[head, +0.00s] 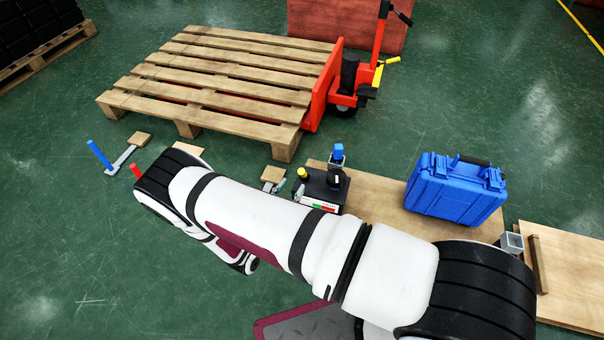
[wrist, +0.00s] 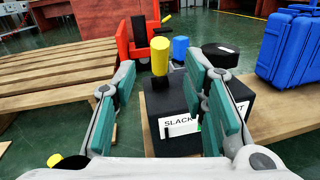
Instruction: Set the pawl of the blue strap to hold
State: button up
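A black box (head: 325,190) stands on a wooden board, with a yellow-knobbed lever (head: 302,173), a blue block (head: 338,151) and a black round part on or beside it. In the wrist view, the yellow knob (wrist: 160,56) stands upright on a dark stem, above a white label (wrist: 180,127) reading "SLACK" on the left. The right part of the label is mostly hidden by a finger. My gripper (wrist: 161,75) is open, its teal-padded fingers on either side of the knob, with visible gaps. I cannot make out the strap or which part is the pawl.
A blue case (head: 455,190) stands on the board (head: 385,205) to the right. A wooden pallet (head: 215,75) and red pallet jack (head: 350,75) lie behind. A blue handle (head: 100,155) and red handle (head: 136,171) stand at left. Green floor is clear at far left.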

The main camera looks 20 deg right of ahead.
aim_at(302, 172)
jog(key=b+x, duration=0.2)
jog(key=x, duration=0.6)
grip_shut()
